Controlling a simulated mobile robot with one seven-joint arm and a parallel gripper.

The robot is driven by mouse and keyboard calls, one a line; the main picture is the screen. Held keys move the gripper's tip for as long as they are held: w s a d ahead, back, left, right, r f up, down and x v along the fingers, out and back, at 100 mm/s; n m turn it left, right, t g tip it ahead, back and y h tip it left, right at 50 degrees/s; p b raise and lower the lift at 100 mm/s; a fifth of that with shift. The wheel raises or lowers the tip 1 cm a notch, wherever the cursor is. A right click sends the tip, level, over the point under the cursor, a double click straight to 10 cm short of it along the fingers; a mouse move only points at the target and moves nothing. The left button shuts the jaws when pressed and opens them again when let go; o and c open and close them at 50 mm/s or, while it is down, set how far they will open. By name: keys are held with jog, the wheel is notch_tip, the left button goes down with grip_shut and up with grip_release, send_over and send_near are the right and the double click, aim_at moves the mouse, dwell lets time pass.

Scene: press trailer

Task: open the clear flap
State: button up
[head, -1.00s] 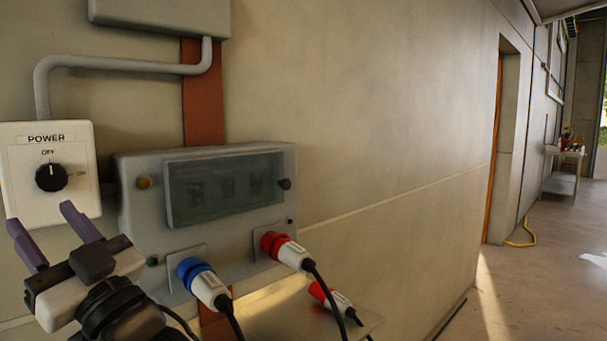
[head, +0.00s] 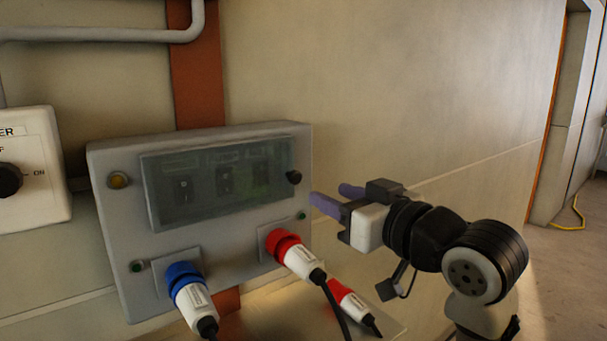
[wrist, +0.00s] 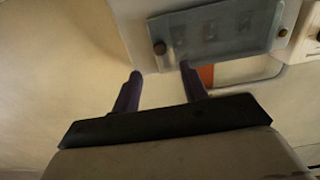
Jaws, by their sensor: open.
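The clear flap (head: 222,186) is a tinted see-through cover on the front of a grey wall box (head: 118,240). It is shut, and dark switches show dimly behind it.
A blue plug (head: 184,284) and a red plug (head: 288,250) stick out below the flap, with cables hanging down. Another red connector (head: 348,300) lies on a small ledge below. A white power switch (head: 35,165) is on the wall at left. The wall right of the box is bare.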

aim_at(297, 179)
jog(key=p+x, duration=0.2)
jog(key=x, duration=0.8)
jog(key=shift+c, duration=0.2)
grip_shut()
